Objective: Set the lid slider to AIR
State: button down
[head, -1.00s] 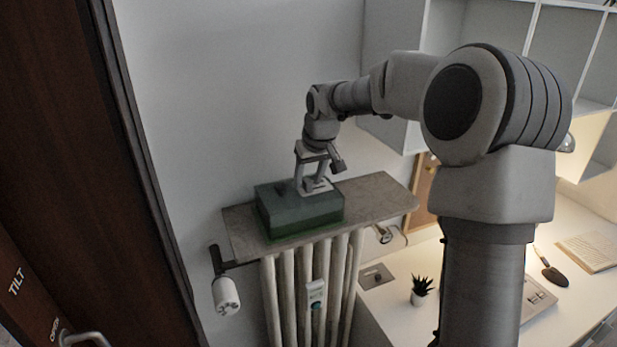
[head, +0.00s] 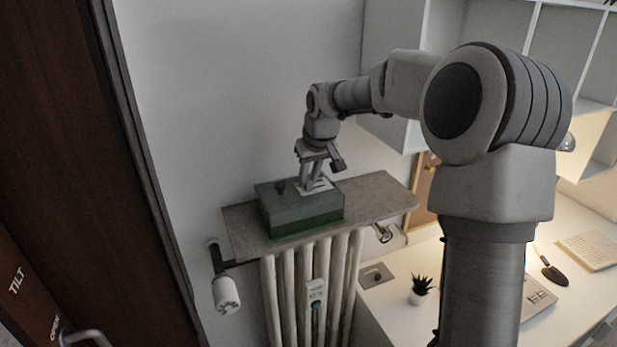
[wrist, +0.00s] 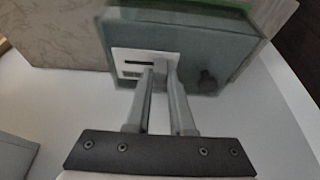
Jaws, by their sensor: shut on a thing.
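A green box (head: 300,211) with a lid stands on the shelf board above the radiator. On its lid is a pale plate (head: 325,186) with a dark slot, which also shows in the wrist view (wrist: 122,57). A dark round knob (head: 281,187) sits on the lid beside the plate; in the wrist view it is right of my fingers (wrist: 207,80). My gripper (head: 313,187) points down at the plate. Its two fingers (wrist: 160,70) are close together over the plate, shut on the small lid slider, which the fingertips hide. I cannot read any marking on the plate.
The brown shelf board (head: 375,195) is bare right of the box. The wall is close behind. A radiator (head: 310,285) with a white valve (head: 226,294) is below. A small plant (head: 420,288) stands on the white desk at right.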

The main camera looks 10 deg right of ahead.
aim_at(322, 183)
dwell(0.8)
jog(key=d, duration=0.2)
jog(key=w+d, duration=0.1)
jog(key=d, duration=0.1)
jog(key=shift+d+p, duration=0.2)
jog(key=shift+p, duration=0.2)
jog(key=c, duration=0.8)
grip_release()
jog(key=shift+o, duration=0.2)
jog(key=b+v, duration=0.1)
jog(key=v, duration=1.6)
jog(key=shift+r+b, duration=0.25)
jog(key=shift+b, duration=0.05)
